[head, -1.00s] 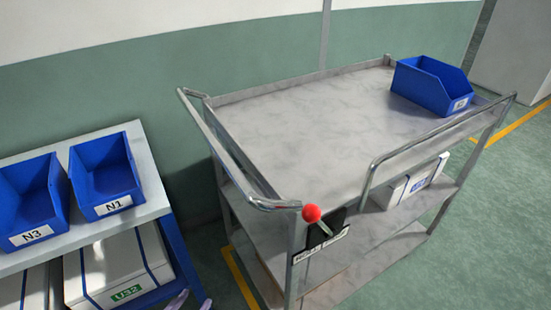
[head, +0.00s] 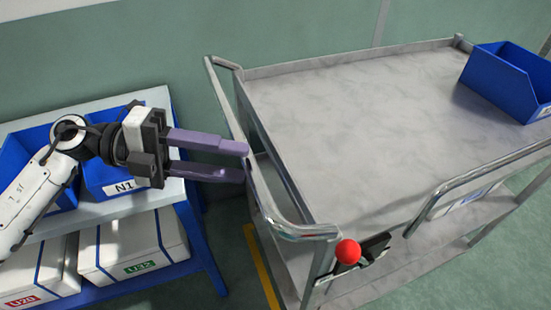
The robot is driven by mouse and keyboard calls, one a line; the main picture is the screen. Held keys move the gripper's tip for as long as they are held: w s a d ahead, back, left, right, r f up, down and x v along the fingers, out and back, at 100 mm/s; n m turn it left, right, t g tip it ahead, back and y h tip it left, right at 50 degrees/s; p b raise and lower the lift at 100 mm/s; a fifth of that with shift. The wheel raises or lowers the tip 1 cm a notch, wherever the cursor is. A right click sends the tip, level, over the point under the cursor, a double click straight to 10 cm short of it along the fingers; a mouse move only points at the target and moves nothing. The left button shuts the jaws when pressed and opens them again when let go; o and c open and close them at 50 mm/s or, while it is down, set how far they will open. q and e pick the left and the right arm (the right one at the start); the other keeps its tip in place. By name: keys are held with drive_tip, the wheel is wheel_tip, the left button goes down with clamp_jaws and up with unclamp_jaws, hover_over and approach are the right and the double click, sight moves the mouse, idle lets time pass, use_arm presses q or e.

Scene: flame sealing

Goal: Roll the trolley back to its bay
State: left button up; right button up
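The grey metal trolley (head: 350,130) stands at the centre and right, with a push handle (head: 262,185) along its left end and a second rail on its near side. A red-knobbed lever (head: 348,251) sits at its near left corner. My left gripper (head: 246,161) is open, its two purple fingers pointing right with a gap between them. The fingertips are at the handle bar in the picture; I cannot tell whether they touch it. A blue bin (head: 505,82) stands on the trolley's top at the far right. My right gripper is not in view.
A blue-framed shelf (head: 172,187) stands at the left, close to the trolley, with blue bins (head: 98,192) on top and white boxes (head: 135,248) below. A yellow floor line (head: 262,265) runs between shelf and trolley. A green wall is behind.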

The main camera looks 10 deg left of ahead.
sight(258, 166)
use_arm(q)
drive_tip(key=p+x, duration=0.1)
drive_tip(key=x, duration=0.6)
drive_tip(key=shift+d, duration=0.3)
clamp_jaws()
